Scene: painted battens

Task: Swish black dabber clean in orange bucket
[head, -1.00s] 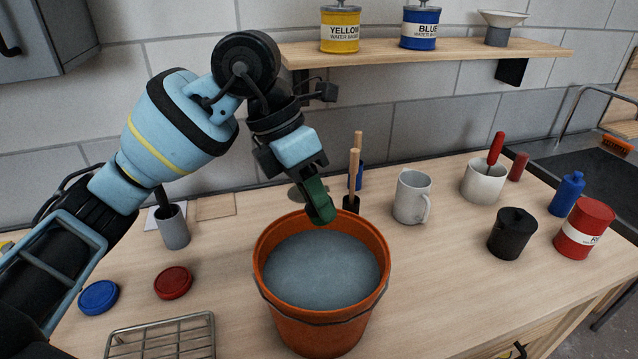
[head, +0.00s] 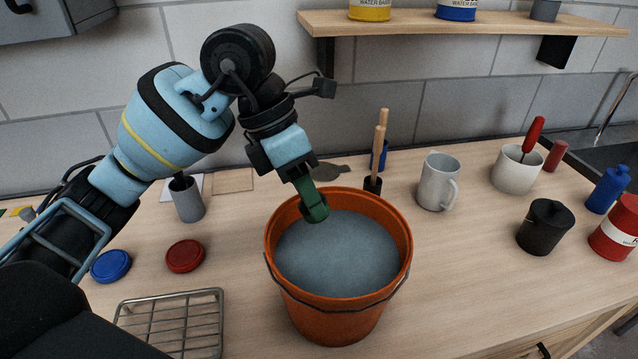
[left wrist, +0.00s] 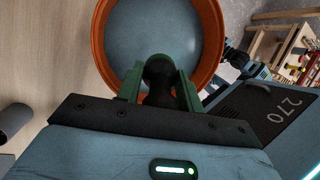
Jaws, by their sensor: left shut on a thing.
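The orange bucket (head: 338,300) stands on the wooden counter, holding grey-blue water (head: 338,255). In the left wrist view the bucket (left wrist: 216,45) fills the upper middle. My left gripper (head: 313,210) has green fingers pointing down over the back left part of the bucket's opening. In the left wrist view its fingers are shut on a black, round-ended thing, which I take for the black dabber (left wrist: 160,75). The dabber's lower part is hidden, so I cannot tell whether it touches the water. My right gripper is not in view.
Behind the bucket stand wooden-handled sticks (head: 380,142). A grey mug (head: 436,182), white pot (head: 515,172) and black pot (head: 545,228) stand to the right. A wire rack (head: 170,325), red lid (head: 185,256) and blue lid (head: 110,266) lie left.

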